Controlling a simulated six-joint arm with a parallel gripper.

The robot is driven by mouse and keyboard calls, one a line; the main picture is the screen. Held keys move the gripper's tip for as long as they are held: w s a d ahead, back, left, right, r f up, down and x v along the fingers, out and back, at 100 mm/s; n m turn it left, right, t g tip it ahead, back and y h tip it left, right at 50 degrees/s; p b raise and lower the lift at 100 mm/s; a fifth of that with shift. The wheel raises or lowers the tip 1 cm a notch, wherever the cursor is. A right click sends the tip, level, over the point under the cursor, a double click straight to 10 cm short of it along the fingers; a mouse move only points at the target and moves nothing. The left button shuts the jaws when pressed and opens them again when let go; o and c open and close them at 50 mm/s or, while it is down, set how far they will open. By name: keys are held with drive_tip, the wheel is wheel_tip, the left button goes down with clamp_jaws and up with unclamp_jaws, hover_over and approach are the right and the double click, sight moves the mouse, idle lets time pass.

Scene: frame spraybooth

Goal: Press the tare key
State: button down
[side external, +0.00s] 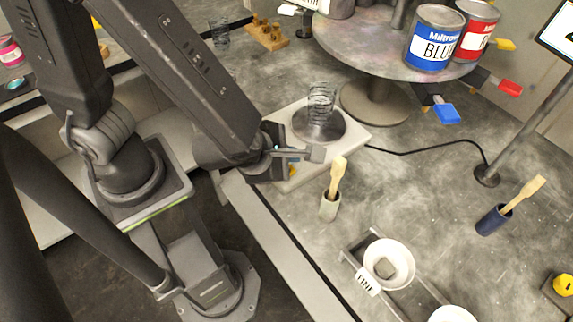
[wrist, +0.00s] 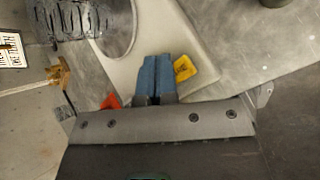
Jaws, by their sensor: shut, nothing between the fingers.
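The scale (side external: 350,137) is a pale body with a round metal pan (side external: 318,130). Its pale body (wrist: 205,40) also fills the upper middle of the wrist view. My gripper (wrist: 157,60) is shut and empty, its two blue fingers side by side over the scale's near edge. A yellow key (wrist: 184,68) shows just right of the fingers, and an orange-red key (wrist: 110,101) lies to their left. The key labels cannot be read, and the fingers hide what is under them. I cannot tell whether the fingertips touch anything. In the side view my gripper mostly hides the keys.
A brush in a pale holder (side external: 329,207) stands close in front of the scale. A round turntable (side external: 375,70) with blue (side external: 434,40) and red (side external: 476,28) cans is behind. A black cable (side external: 430,148) runs right.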

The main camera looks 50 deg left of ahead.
drive_tip(key=shift+f, duration=0.15)
idle(0.7)
drive_tip(key=shift+f, duration=0.3)
drive_tip(key=shift+f, duration=0.45)
idle(0.6)
drive_tip(key=shift+r, duration=0.9)
drive_tip(key=shift+r, duration=2.5)
